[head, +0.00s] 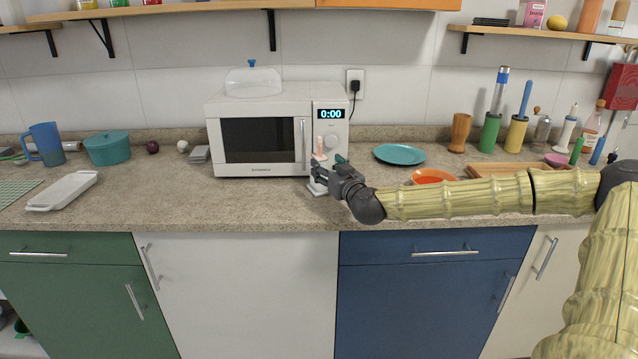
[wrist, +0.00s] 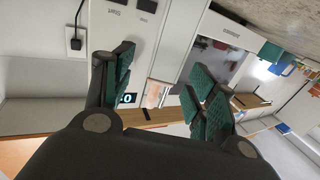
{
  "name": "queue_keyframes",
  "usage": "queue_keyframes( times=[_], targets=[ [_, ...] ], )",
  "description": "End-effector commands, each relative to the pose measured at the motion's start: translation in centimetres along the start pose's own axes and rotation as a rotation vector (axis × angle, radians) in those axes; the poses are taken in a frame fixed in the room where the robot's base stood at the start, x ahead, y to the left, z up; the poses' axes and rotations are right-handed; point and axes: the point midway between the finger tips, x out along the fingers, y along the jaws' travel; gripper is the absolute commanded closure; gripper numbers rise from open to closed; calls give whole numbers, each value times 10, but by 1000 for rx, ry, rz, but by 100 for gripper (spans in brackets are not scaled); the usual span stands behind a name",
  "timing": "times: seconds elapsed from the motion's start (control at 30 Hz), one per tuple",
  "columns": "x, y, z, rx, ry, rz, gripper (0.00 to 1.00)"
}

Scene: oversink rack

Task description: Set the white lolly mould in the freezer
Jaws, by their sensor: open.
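My gripper (head: 324,174) is open at the counter in front of the microwave's right side. A small upright white item with a pinkish upper part (head: 320,147) stands there, partly hidden by the fingers; it may be the lolly mould, but I cannot tell for sure. In the wrist view a pale pinkish piece (wrist: 156,94) shows between the spread fingers (wrist: 162,82), with no clear contact. No freezer is clearly identifiable; a closed white front with a handle (head: 236,290) lies under the counter between the green and blue cabinets.
The white microwave (head: 262,142) stands behind my gripper. A teal plate (head: 399,154) and an orange dish (head: 433,176) lie to the right, near my arm. A white oblong dish (head: 62,191) and a teal pot (head: 108,148) are at left.

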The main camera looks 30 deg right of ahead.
Motion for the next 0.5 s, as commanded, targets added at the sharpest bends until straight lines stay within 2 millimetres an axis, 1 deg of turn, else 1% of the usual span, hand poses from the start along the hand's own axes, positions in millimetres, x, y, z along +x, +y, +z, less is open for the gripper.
queue_keyframes(
  times=[0.17,0.5],
  targets=[
    [6,-1,0,-1,-1,-1,43],
    [40,-4,-4,-2,-1,0,43]
  ],
)
